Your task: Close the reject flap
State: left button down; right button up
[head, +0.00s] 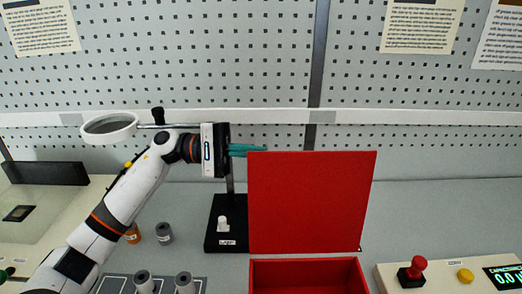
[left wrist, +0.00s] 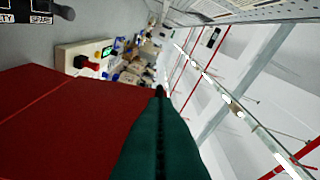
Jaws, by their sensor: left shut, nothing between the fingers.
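The reject flap (head: 310,203) is a red panel standing upright, open, at the back of a red box (head: 308,276). In the left wrist view the red flap (left wrist: 65,115) fills the lower left. My left gripper (head: 248,150) has teal fingers, shut and empty, at the flap's top left corner. In the left wrist view the shut fingers (left wrist: 160,115) lie alongside the flap's edge; I cannot tell whether they touch it. My right gripper is not in view.
A black lamp stand (head: 227,226) stands just left of the flap. Grey spindles (head: 143,282) sit at the front left. A panel with a red button (head: 418,266) and a yellow button (head: 465,276) is right of the box. A pegboard wall (head: 200,60) is behind.

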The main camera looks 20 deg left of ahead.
aim_at(300, 174)
pick_arm(q)
jog(key=d+p, duration=0.1)
jog(key=d, duration=0.1)
jog(key=w+d+p, duration=0.1)
jog(key=d, duration=0.2)
jog(key=d+p, duration=0.1)
jog(key=d, duration=0.2)
jog(key=shift+w+r, duration=0.2)
jog(key=shift+r, duration=0.15)
jog(key=shift+a, duration=0.1)
